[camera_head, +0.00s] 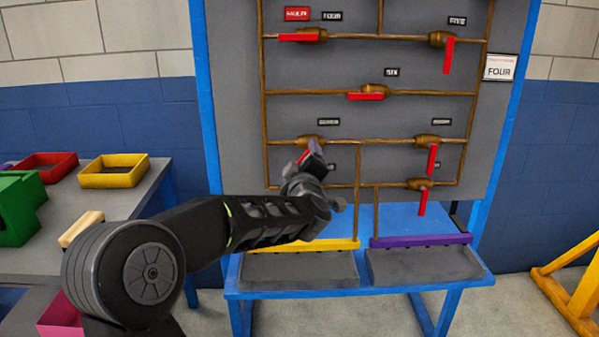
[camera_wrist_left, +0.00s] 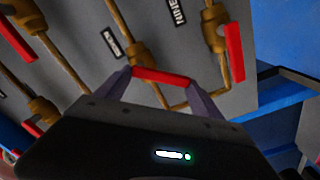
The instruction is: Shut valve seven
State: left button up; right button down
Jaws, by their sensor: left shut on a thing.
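Valve seven (camera_head: 308,140) is a brass valve on the left of the panel's lower pipe run, beside a small black label (camera_head: 328,122) too blurred to read surely. Its red handle (camera_head: 303,156) is partly covered by my left gripper (camera_head: 314,150). In the left wrist view, my left gripper (camera_wrist_left: 162,82) is shut on a red handle (camera_wrist_left: 162,76), with a finger on each side. The handle lies across the line of the pipe there, with the brass valve body (camera_wrist_left: 139,58) behind it. My right gripper is not in view.
Neighbouring red handles hang at the lower right (camera_head: 432,158) and below it (camera_head: 423,202). Valve six (camera_head: 367,96) is above. In the left wrist view, another red handle (camera_wrist_left: 233,52) is close on the right. A blue bench (camera_head: 360,291) stands under the panel; a table (camera_head: 90,225) is left.

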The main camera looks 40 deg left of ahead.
pick_arm(q)
jog(key=n+b, duration=0.2)
jog(key=d+f+n+b, duration=0.1)
jog(key=n+b, duration=0.1)
jog(key=n, duration=0.1)
jog(key=w+n+b, duration=0.1)
jog(key=n+b, duration=0.1)
jog(key=shift+w+d+f, duration=0.1)
jog(key=shift+d+f, duration=0.05)
jog(key=shift+d, duration=0.05)
jog(key=shift+n+b, duration=0.3)
jog(key=o, duration=2.1)
jog(key=v, duration=0.7)
jog(key=shift+s+d, duration=0.3)
